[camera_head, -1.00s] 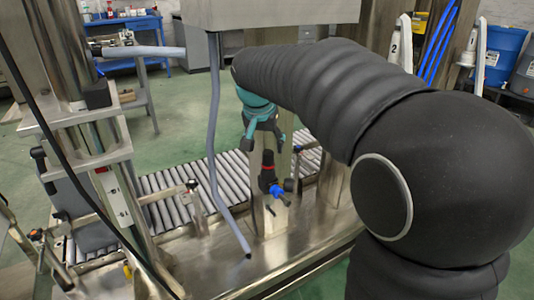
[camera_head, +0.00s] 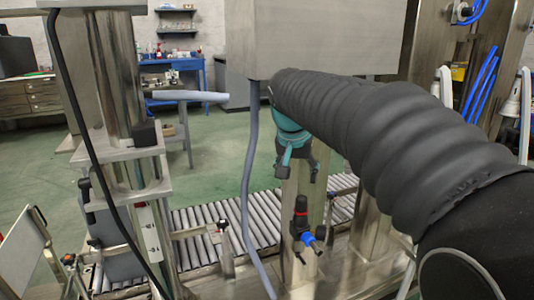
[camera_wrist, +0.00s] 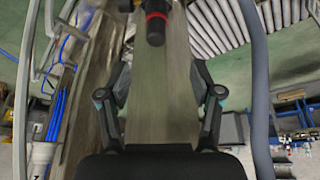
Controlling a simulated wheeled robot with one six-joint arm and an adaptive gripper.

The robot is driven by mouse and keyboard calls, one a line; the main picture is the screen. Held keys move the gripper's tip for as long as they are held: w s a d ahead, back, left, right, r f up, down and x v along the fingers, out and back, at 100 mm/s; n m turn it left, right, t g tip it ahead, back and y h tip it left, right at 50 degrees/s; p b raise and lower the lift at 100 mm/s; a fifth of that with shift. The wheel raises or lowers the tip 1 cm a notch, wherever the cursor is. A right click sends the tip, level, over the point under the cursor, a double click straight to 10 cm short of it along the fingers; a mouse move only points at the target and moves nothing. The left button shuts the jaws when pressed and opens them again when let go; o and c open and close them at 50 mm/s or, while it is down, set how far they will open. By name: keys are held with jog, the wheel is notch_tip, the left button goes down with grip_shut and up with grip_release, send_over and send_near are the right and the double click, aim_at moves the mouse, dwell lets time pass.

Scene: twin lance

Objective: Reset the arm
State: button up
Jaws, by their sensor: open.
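My gripper (camera_head: 297,172) hangs at the end of my black-sleeved arm, in front of a steel post in the head view. In the wrist view my gripper (camera_wrist: 160,105) has its two dark fingers spread wide apart, with nothing between them but the steel post behind. A black valve with a red ring and blue fittings (camera_head: 302,225) is on the post below my gripper in the head view. Its black and red end (camera_wrist: 155,22) also shows at the top of the wrist view, apart from the fingers.
A grey hose (camera_head: 250,170) hangs just left of my gripper. A steel box (camera_head: 315,40) is above. The roller conveyor (camera_head: 195,225) runs behind the post. A steel column (camera_head: 118,90) with a horizontal lance (camera_head: 190,96) stands left. Green floor is open behind.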

jog(key=s+d+f+n, duration=0.1)
jog(key=s+f, duration=0.3)
jog(key=s, duration=0.5)
jog(key=s+d+f+n+t+y, duration=0.1)
jog(key=s+f, duration=0.3)
jog(key=s, duration=0.5)
jog(key=s+d+f+n, duration=0.1)
jog(key=s+f, duration=0.3)
jog(key=s, duration=0.5)
jog(key=shift+f+n+y, duration=0.4)
jog(key=shift+n, duration=0.3)
